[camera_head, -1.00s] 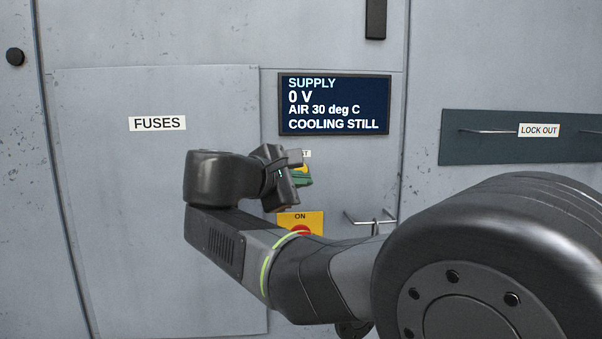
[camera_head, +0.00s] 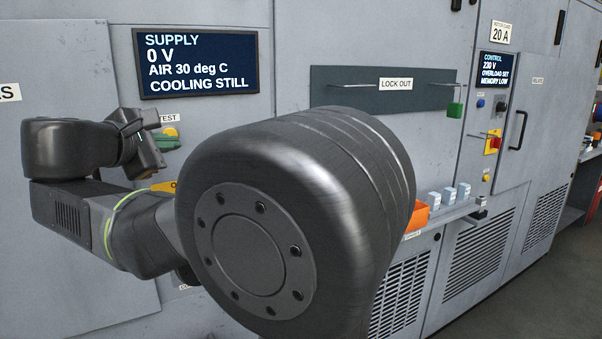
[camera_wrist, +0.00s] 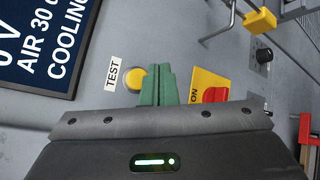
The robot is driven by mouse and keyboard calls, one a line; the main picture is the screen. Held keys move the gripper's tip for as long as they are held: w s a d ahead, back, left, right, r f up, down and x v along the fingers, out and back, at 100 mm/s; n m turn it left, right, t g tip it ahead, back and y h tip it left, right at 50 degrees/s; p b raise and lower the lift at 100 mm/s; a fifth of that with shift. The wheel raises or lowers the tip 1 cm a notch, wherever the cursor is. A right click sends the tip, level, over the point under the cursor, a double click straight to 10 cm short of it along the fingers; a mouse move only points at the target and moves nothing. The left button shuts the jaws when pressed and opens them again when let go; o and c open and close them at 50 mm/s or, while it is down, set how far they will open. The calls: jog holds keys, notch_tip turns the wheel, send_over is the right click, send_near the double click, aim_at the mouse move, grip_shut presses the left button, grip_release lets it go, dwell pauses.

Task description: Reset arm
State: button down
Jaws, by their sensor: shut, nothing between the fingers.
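My gripper (camera_head: 172,141) is in front of the grey cabinet at the left of the head view, beside the TEST label (camera_head: 169,118). In the wrist view its green fingers (camera_wrist: 158,84) are pressed together with nothing between them. A yellow round TEST button (camera_wrist: 135,77) shows just left of the fingertips; whether they touch it cannot be told. A yellow plate marked ON with a red knob (camera_wrist: 213,95) is right of them. My arm is folded, and its large dark joint fills the middle of the head view.
A display (camera_head: 196,63) reads SUPPLY 0 V, AIR 30 deg C, COOLING STILL. A LOCK OUT board (camera_head: 345,99) carries a green padlock (camera_head: 455,110) at its right. An orange bin (camera_head: 419,214) sits on a shelf behind my arm. Open floor (camera_head: 535,300) shows at lower right.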

jog(key=s+d, duration=0.2)
jog(key=s, duration=0.1)
jog(key=s+d, duration=0.1)
jog(key=s, duration=0.1)
jog(key=shift+d, duration=0.1)
jog(key=shift+w, duration=0.1)
